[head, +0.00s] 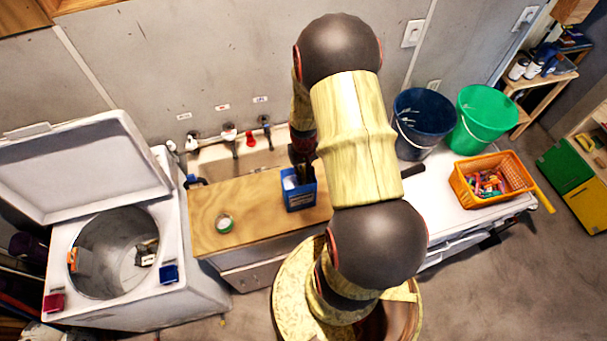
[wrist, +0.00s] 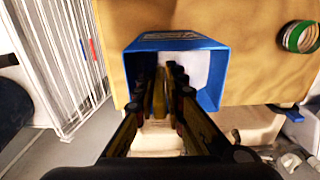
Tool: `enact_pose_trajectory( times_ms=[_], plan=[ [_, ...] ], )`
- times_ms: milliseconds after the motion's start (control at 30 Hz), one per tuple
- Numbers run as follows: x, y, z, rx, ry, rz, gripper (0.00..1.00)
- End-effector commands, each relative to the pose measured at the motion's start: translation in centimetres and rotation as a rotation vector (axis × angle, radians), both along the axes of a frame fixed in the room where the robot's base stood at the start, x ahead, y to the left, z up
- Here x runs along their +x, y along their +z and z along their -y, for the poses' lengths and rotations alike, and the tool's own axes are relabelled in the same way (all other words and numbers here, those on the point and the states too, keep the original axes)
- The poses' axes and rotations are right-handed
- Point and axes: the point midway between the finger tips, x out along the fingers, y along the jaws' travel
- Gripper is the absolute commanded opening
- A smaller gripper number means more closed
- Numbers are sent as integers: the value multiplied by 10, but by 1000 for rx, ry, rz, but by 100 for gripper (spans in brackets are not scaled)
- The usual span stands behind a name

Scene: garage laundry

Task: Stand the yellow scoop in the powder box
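The blue powder box (head: 300,198) stands on the wooden counter below the taps, with white showing inside. It also shows in the wrist view (wrist: 212,88), its open top facing the camera. My gripper (head: 303,168) points down at the box opening, and in the wrist view its fingertips (wrist: 159,72) lie over the opening. A narrow yellow piece, apparently the yellow scoop (wrist: 159,95), sits between the close-set fingers. Its lower end is hidden, so I cannot tell whether it touches the powder. In the head view my arm and fingers hide the scoop.
A green tape roll (head: 224,223) lies on the counter (head: 262,215). An open washer (head: 185,285) stands to the left. To the right are a dark blue bucket (head: 423,115), a green bucket (head: 487,112) and an orange basket (head: 470,199) of pegs.

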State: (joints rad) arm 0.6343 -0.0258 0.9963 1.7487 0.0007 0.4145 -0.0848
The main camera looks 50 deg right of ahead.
Motion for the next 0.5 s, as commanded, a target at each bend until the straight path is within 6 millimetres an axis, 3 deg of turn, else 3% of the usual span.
enact_pose_trajectory(
  times_ms=[367, 500],
  plan=[
    [0, 2, 0, -1, 0, 1, 16],
    [2, 15, 2, -5, 0, 5, 16]
  ],
)
